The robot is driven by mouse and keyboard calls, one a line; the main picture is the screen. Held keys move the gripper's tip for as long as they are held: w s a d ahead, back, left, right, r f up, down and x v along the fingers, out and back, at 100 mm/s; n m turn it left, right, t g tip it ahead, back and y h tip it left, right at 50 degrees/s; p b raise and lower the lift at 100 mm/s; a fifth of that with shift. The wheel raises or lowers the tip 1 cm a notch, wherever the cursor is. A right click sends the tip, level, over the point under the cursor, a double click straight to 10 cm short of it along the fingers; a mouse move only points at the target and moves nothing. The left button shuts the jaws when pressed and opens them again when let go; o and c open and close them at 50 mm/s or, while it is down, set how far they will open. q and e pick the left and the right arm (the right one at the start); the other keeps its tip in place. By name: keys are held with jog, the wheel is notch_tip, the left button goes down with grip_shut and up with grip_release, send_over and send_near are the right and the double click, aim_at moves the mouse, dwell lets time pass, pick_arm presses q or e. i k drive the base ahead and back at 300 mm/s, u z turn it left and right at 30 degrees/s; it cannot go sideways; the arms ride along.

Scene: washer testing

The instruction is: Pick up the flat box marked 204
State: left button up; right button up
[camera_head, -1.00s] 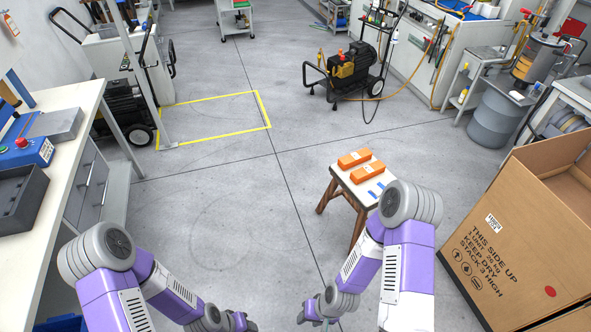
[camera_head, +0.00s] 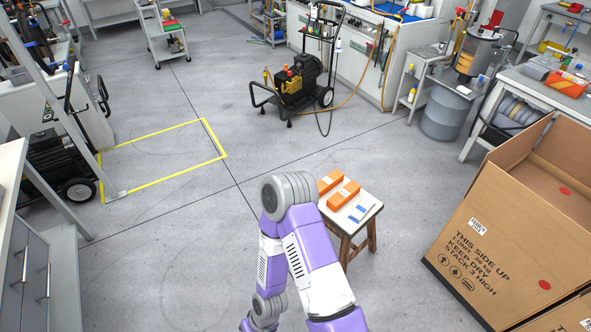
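Two flat orange boxes lie side by side on a small white-topped wooden stool (camera_head: 371,206) right of the middle. The rear orange box (camera_head: 330,181) is partly hidden by my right arm, and the front orange box (camera_head: 344,195) shows fully. Their labels are too small to read, so I cannot tell which is marked 204. Blue and white small items (camera_head: 360,211) lie at the stool's front right. My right arm stands in front of and left of the stool, and its gripper is below the picture edge. My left gripper is not in view.
A large open cardboard carton (camera_head: 490,262) stands on the floor at the right. A wheeled compressor (camera_head: 300,85) stands behind the stool. A bench with drawers (camera_head: 32,270) is at the left edge.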

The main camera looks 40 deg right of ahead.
aim_at(325, 185)
jog(key=i, duration=2)
jog(key=z, duration=1.2)
jog(key=i, duration=1.2)
jog(key=z, duration=1.45)
jog(key=i, duration=0.35)
jog(key=z, duration=0.3)
